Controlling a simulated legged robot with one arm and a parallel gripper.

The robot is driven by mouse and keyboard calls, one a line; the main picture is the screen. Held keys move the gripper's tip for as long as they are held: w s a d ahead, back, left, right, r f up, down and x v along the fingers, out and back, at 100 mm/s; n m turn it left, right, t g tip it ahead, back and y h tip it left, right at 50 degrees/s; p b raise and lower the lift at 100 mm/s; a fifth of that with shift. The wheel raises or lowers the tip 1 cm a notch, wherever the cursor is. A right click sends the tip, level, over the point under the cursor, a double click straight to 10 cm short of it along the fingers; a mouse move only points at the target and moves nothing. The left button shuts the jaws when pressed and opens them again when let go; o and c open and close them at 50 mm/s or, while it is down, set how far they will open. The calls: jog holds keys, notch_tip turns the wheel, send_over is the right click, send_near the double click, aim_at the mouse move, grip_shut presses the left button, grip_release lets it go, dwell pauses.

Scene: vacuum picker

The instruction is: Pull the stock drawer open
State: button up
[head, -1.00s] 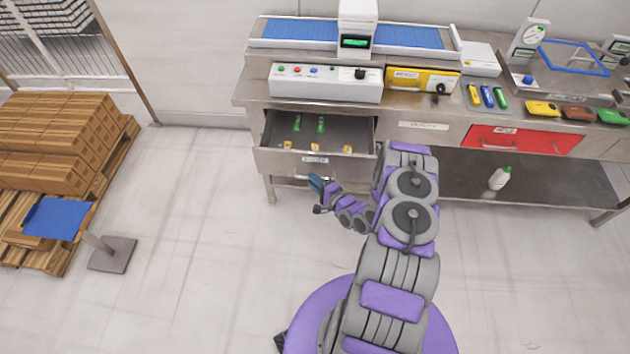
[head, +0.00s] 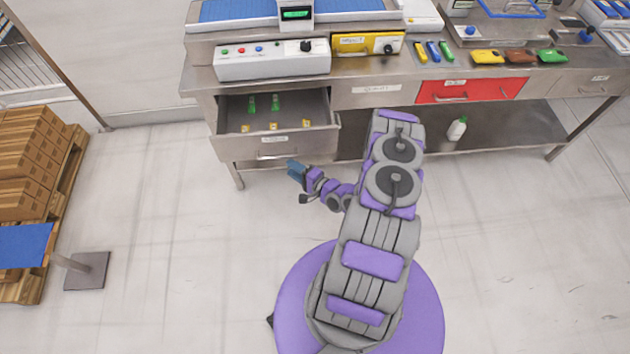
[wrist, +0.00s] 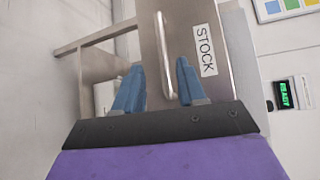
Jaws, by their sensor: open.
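The stock drawer (head: 228,150) stands pulled out from the left part of the steel bench in the head view. Green bottle-like items and several small yellow items lie inside it. Its front with the STOCK label (wrist: 205,50) and bar handle (wrist: 164,55) fills the middle of the wrist view. The handle also shows in the head view (head: 275,156). My gripper (wrist: 158,78) is open, with its blue fingers on either side of the handle's line in the wrist view. In the head view my gripper (head: 296,168) is just in front of the drawer front. I cannot tell whether it touches the handle.
A red drawer (head: 470,88) is closed farther right. A white control box (head: 272,64) and a yellow box (head: 368,44) stand on the bench. A white bottle (head: 457,128) is on the lower shelf. Boxes on a pallet (head: 35,160) stand at left. The floor before the drawer is clear.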

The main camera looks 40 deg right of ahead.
jog(key=v, duration=0.9)
jog(key=shift+s+p, duration=0.35)
jog(key=shift+s, duration=0.05)
jog(key=shift+d, duration=0.15)
